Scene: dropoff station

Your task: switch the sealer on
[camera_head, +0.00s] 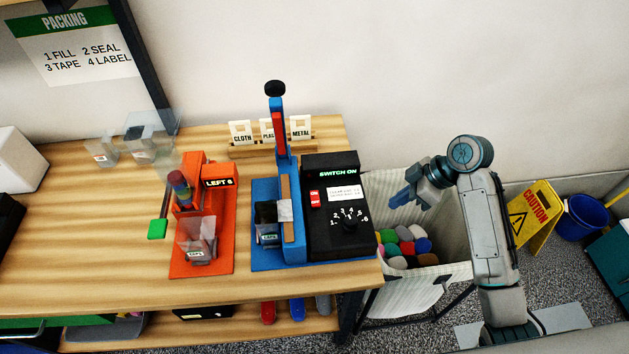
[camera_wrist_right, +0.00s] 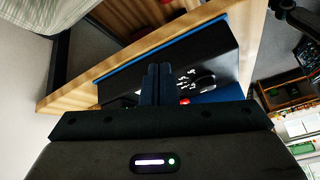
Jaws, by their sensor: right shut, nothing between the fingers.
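The sealer has a blue base (camera_head: 262,258) and a black control box (camera_head: 328,245) on the right part of the wooden table. Its display (camera_head: 338,173) reads SWITCH ON. A red switch (camera_head: 314,198) sits on the box's left side, and a numbered dial (camera_head: 348,223) is to its lower right. The sealer's blue and red arm (camera_head: 279,125) stands raised. A labelled bag (camera_head: 268,235) is at its front left. My right gripper (camera_head: 400,198) is shut and empty, right of the box and apart from it. In the right wrist view its fingers (camera_wrist_right: 158,85) partly cover the box; the red switch (camera_wrist_right: 185,101) shows beside them.
An orange machine (camera_head: 222,205) reading LEFT 6 stands left of the sealer, holding another bag. Signs for cloth, plastic and metal (camera_head: 271,130) stand behind. A pale bin (camera_head: 400,300) with colourful bundles stands below my right gripper. A caution sign (camera_head: 535,215) is farther right.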

